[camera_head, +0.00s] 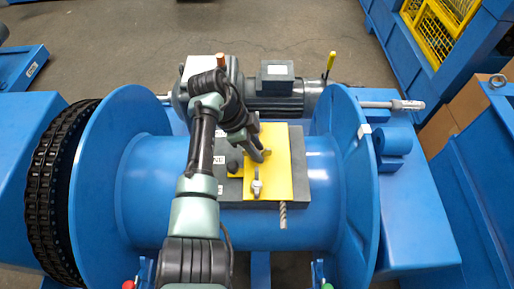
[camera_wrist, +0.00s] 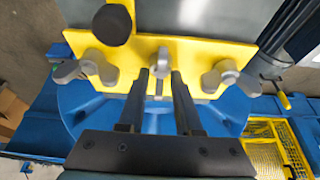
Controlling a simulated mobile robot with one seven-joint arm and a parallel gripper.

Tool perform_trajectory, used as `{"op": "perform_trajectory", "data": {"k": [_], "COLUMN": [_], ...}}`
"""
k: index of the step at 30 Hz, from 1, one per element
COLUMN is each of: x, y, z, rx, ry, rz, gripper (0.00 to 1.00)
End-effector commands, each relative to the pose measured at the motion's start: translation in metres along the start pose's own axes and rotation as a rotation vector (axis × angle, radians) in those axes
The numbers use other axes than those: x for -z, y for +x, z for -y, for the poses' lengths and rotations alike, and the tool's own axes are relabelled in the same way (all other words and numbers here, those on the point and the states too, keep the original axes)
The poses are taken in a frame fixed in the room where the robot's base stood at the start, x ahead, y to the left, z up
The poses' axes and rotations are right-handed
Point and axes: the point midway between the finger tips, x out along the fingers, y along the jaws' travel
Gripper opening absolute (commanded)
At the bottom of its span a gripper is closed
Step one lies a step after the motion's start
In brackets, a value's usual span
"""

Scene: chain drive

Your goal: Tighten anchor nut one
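A yellow plate (camera_head: 285,160) lies on a dark block on the blue drum; the wrist view also shows the plate (camera_wrist: 190,50). Grey winged nuts sit along its edge, one on the left (camera_wrist: 88,68) and one on the right (camera_wrist: 220,75) in the wrist view. A silver fastener (camera_head: 257,188) stands on the plate in the head view. No label shows which is anchor nut one. My gripper (camera_wrist: 161,75) is over the plate's edge between the nuts. Its fingers are apart, with a small grey stud (camera_wrist: 160,62) seen between their tips; contact cannot be told.
Blue drum flanges (camera_head: 350,180) stand on both sides. A grey motor (camera_head: 275,88) and a yellow-handled lever (camera_head: 330,63) are behind. A black chain (camera_head: 60,190) wraps the left flange.

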Motion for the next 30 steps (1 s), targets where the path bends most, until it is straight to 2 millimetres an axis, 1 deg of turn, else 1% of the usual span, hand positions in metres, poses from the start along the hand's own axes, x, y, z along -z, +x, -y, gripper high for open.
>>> {"op": "perform_trajectory", "data": {"k": [9, 11, 13, 17, 24, 27, 30], "x": [0.000, 0.000, 0.000, -0.001, 0.000, -0.001, -0.001], "y": [-0.002, -0.005, -0.012, -0.036, -0.090, -0.107, -0.120], "z": [0.000, 0.001, 0.001, 0.001, 0.001, 0.001, 0.001], "rx": [0.002, 0.002, 0.004, 0.005, 0.005, 0.005, 0.004], "ry": [-0.001, -0.001, 0.000, 0.000, 0.000, 0.000, -0.001], "rz": [0.000, 0.000, 0.000, 0.000, 0.001, 0.001, 0.001], "gripper": [0.42, 0.42, 0.42, 0.42, 0.42, 0.42, 0.42]}}
